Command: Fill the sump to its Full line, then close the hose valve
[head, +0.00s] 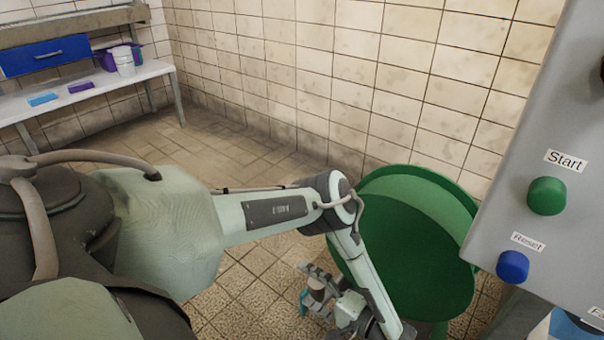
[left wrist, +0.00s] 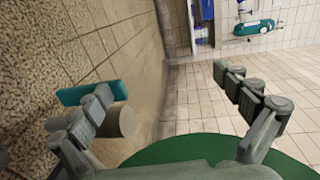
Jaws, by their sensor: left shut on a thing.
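A large round green tub (head: 425,245), which looks like the sump, stands by the tiled wall in the head view. Its water level and Full line cannot be made out. My left gripper (head: 322,285) is low at the tub's near left side. It is shut on a grey-brown cylinder (head: 316,288) with a flat teal lever (head: 303,299), which looks like the hose valve. In the left wrist view the cylinder (left wrist: 122,121) and teal lever (left wrist: 88,91) are by the left-hand finger. The hose itself cannot be made out. My right gripper is not in view.
A grey control panel (head: 540,110) with a green Start button (head: 547,196) and a blue Reset button (head: 513,266) stands at the right. A white bench (head: 130,78) with small containers is at the back left. Tiled floor between is clear.

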